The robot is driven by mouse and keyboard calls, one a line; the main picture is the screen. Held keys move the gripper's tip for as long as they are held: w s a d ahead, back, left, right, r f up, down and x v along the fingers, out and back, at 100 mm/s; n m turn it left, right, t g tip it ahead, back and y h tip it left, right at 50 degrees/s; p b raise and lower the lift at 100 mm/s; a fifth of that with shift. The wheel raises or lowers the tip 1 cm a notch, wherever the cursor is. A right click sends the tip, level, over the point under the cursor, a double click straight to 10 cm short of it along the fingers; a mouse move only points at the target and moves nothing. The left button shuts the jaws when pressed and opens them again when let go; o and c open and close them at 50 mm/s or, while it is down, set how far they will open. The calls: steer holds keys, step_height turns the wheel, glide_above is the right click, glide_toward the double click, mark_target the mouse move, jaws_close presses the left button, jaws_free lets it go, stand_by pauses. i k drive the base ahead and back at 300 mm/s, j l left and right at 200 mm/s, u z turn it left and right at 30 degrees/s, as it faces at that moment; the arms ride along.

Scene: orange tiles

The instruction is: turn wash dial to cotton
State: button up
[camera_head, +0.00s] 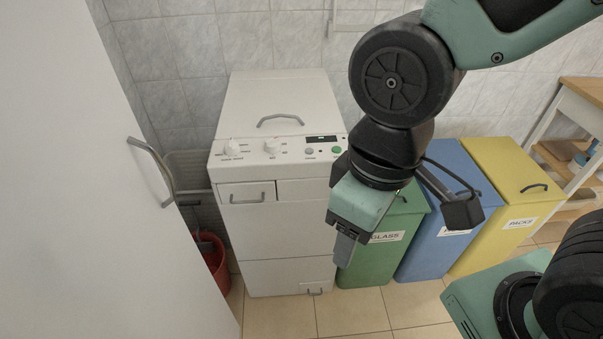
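A white top-loading washing machine (285,220) stands against the tiled wall, left of the picture's middle. Its sloped control panel carries two white dials with small labels around them, a left dial (232,147) and a right dial (271,146). The labels are too small to read, so I cannot tell which is the wash dial or where it points. My gripper (343,252) hangs pointing down in front of the green bin, right of the machine and below the panel. It is apart from both dials. Its fingers look close together, but the angle hides whether there is a gap.
Green (404,225), blue (447,215) and yellow (508,200) bins stand right of the machine. A white door or panel (90,180) with a handle fills the left. A red bucket (212,262) sits beside the machine. A wooden shelf (575,150) stands right. Floor in front is clear.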

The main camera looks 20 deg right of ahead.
mark_target(232, 148)
steer(key=l+u, duration=0.1)
steer(key=u, duration=1.5)
steer(key=k+l+u, duration=0.15)
steer(key=l, duration=0.25)
steer(key=k+l+u, duration=0.15)
steer(key=l, duration=0.2)
steer(key=i, duration=0.15)
